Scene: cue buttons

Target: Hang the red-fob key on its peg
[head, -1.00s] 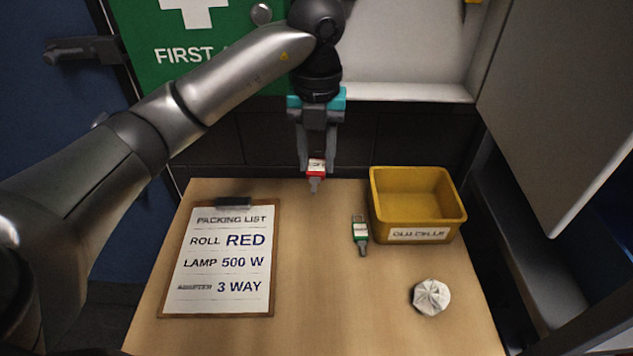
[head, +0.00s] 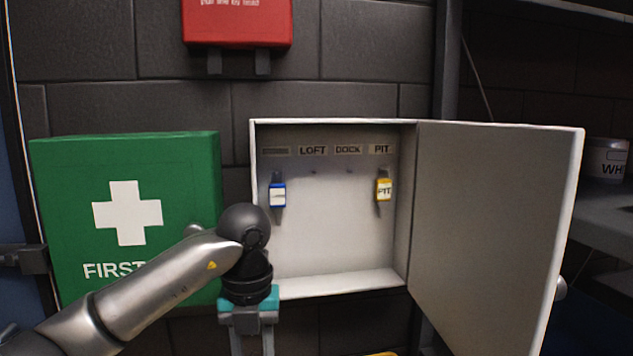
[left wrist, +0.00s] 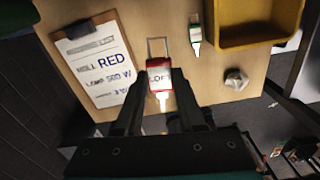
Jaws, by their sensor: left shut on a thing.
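The red-fob key (left wrist: 159,77) hangs in my left gripper (left wrist: 157,92) in the left wrist view; its label seems to read LOFT. The fingers are closed on the fob, with a metal loop beyond it. In the head view the gripper's tips and the key are below the frame edge. The open white key cabinet (head: 335,235) has a row of labels. The pegs under LOFT (head: 313,172) and DOCK (head: 349,171) are bare. A blue-fob key (head: 277,194) hangs under the leftmost, unreadable label, and a yellow-fob key (head: 384,190) under PIT.
The cabinet door (head: 490,230) stands open to the right. A green first-aid box (head: 70,200) is on the left, a red box (head: 237,22) above. The table holds a clipboard (left wrist: 118,85), a green-fob key (left wrist: 195,35), a yellow bin (left wrist: 245,43) and a crumpled white object (left wrist: 236,79).

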